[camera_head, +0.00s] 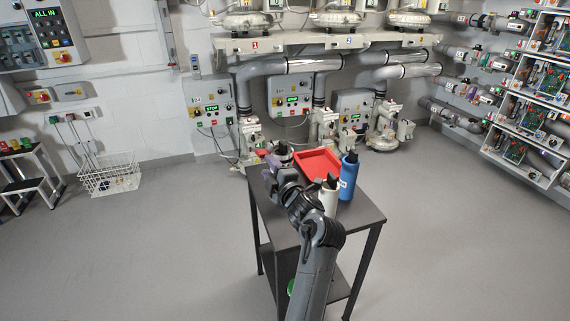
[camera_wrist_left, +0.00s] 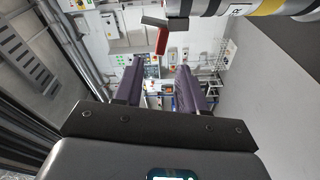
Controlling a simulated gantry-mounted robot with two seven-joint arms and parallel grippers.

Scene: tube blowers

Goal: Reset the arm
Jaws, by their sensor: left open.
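My left arm reaches in from the bottom of the head view over a dark cart (camera_head: 362,216). My left gripper (camera_head: 272,161) is at the cart's far left part, left of the red tray; I cannot tell its exact height. In the left wrist view its two dark purple fingers (camera_wrist_left: 160,88) are apart, with nothing held between them. Past them the wall equipment shows small. My right gripper is not in view.
On the cart are a red tray (camera_head: 316,163), a blue bottle (camera_head: 348,177) and a white bottle (camera_head: 329,200) close by my arm. Blowers and pumps (camera_head: 390,130) stand behind it. A wire basket (camera_head: 108,178) stands at left. The floor on both sides is clear.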

